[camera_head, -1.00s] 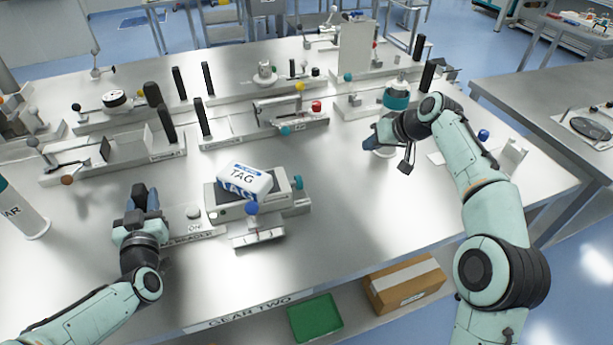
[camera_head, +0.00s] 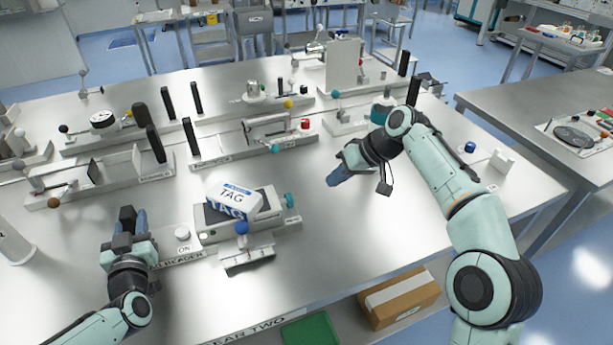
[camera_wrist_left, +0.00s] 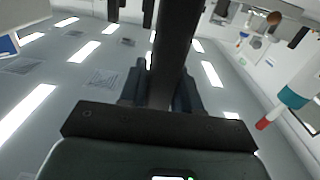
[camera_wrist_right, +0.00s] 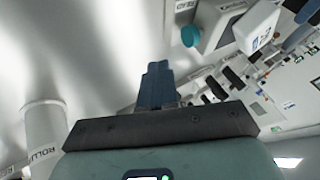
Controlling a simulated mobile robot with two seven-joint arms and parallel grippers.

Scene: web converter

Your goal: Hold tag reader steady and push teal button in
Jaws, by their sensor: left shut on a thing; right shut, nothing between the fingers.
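The tag reader (camera_head: 262,222) is a pale box on a metal base, with a white TAG block (camera_head: 232,198) lying tilted on top. The teal button (camera_head: 289,200) sticks out from its right side; it also shows in the right wrist view (camera_wrist_right: 190,36). My left gripper (camera_head: 132,216) is shut on a dark upright handle (camera_wrist_left: 178,50) at the left end of the reader's base. My right gripper (camera_head: 334,182) is shut and empty, to the right of the teal button and apart from it. Its blue fingertips (camera_wrist_right: 157,72) are together.
A blue knob (camera_head: 241,228) stands at the reader's front. A white knob (camera_head: 182,232) sits beside a label reading ON. A fixture with a red knob (camera_head: 305,124) stands behind. A white cylinder (camera_head: 14,246) is at far left. The tabletop right of the reader is clear.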

